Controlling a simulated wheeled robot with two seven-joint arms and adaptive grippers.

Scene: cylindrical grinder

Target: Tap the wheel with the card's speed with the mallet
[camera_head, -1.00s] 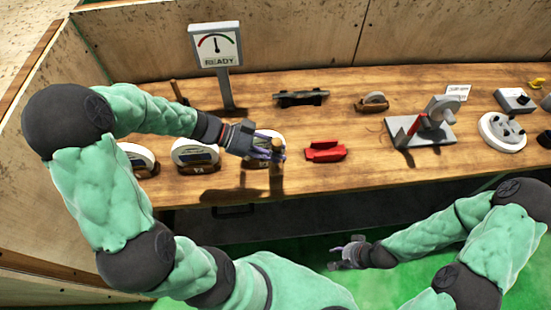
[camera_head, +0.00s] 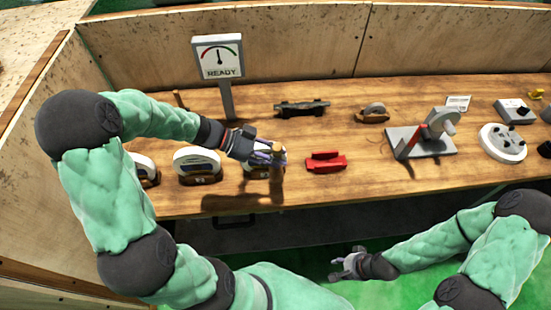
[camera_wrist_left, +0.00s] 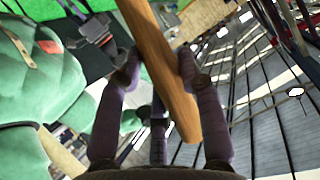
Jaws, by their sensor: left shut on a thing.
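My left gripper (camera_head: 272,154) is shut on the wooden handle of the mallet (camera_wrist_left: 160,65), which crosses between its fingers in the left wrist view. The mallet's head cannot be made out. Several white grinding wheels stand in brown wooden cradles along the front left of the bench: a left wheel (camera_head: 144,165), a middle wheel (camera_head: 197,161), and a right wheel (camera_head: 250,169) mostly hidden under my left gripper. Their labels are too small to read. A small white card (camera_head: 458,102) stands behind the grinder, its text unreadable. My right gripper (camera_head: 340,264) is open and empty, in front of the bench.
A gauge sign reading READY (camera_head: 218,58) stands behind the wheels. A red block (camera_head: 326,161) lies right of my left gripper. The grey grinder (camera_head: 425,138), a dark bar (camera_head: 302,107), a small wheel (camera_head: 373,113) and a round white plate (camera_head: 502,142) lie farther off. Bare wood lies between them.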

